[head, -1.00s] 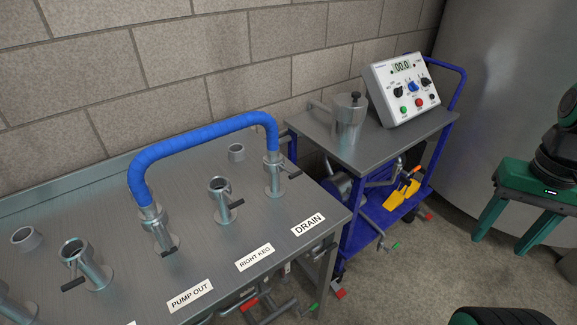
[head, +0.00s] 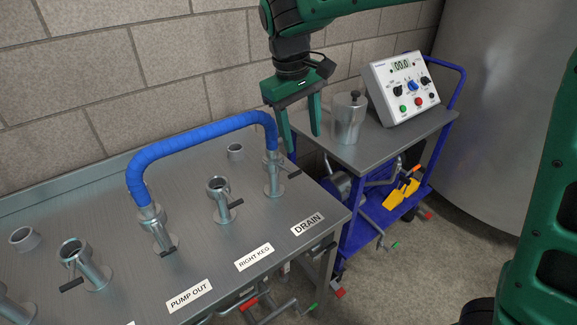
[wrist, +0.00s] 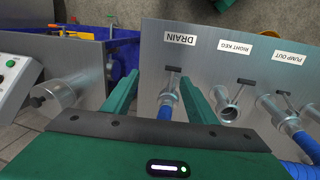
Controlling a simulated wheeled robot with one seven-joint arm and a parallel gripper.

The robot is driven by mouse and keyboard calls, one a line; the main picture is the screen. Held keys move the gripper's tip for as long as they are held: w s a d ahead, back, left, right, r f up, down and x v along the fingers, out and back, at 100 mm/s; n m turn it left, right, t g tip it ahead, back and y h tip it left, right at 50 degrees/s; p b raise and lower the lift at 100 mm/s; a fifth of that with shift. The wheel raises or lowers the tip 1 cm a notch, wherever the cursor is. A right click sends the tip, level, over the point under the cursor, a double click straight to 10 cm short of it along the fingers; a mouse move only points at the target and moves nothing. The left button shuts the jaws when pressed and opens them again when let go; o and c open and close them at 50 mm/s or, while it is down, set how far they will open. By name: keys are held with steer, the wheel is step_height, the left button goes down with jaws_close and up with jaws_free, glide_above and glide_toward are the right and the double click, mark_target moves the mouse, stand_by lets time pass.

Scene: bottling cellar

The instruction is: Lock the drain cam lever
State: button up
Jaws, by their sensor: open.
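The drain port (head: 273,180) stands at the right end of the steel table, behind the DRAIN label (head: 307,225). Its dark cam lever (head: 294,174) sticks out to the right. One end of the blue hose (head: 205,133) sits on this port; the other end is on the pump out port (head: 160,230). My gripper (head: 302,138) is open and empty, above and just right of the drain port, fingers pointing down. In the wrist view the drain port (wrist: 167,100) and its lever (wrist: 172,70) show between the two open fingers.
The right keg port (head: 221,200) stands left of the drain port, with its own lever. A blue trolley (head: 345,225) with a steel canister (head: 348,120) and a control box (head: 405,90) stands to the right. A block wall runs behind the table.

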mark_target(291, 171)
steer(key=shift+n, duration=0.5)
steer(key=f, duration=0.3)
steer(key=a+f, duration=0.1)
steer(key=f, duration=0.3)
steer(key=w+a+f, duration=0.1)
steer(key=f, duration=0.2)
steer(key=shift+a+f, duration=0.2)
steer(key=shift+f, duration=0.15)
